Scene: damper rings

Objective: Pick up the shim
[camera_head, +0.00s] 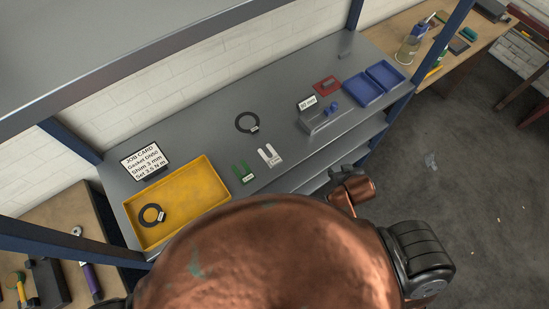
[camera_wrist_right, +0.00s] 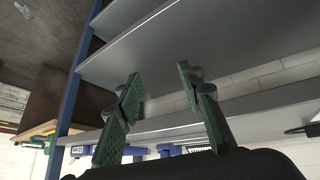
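Two forked shims lie side by side on the grey shelf in the head view, a green one (camera_head: 243,172) and a pale grey one (camera_head: 269,156). Each has a small label at its near end that is too small to read. My right gripper (camera_wrist_right: 160,95) is open and empty in the right wrist view, its two green-padded fingers well apart. No shim shows between them. In the head view only a dark part of the right gripper (camera_head: 346,173) shows, near the shelf's front edge and to the right of the shims. My left gripper is not in view.
A yellow tray (camera_head: 208,175) holds a dark ring (camera_head: 152,215). Another ring (camera_head: 247,122) lies behind the shims. A job card (camera_head: 145,162) stands at left. A grey block with blue knobs (camera_head: 322,119), a red mat (camera_head: 327,85) and blue bins (camera_head: 363,91) stand at right. Blue posts frame the shelf.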

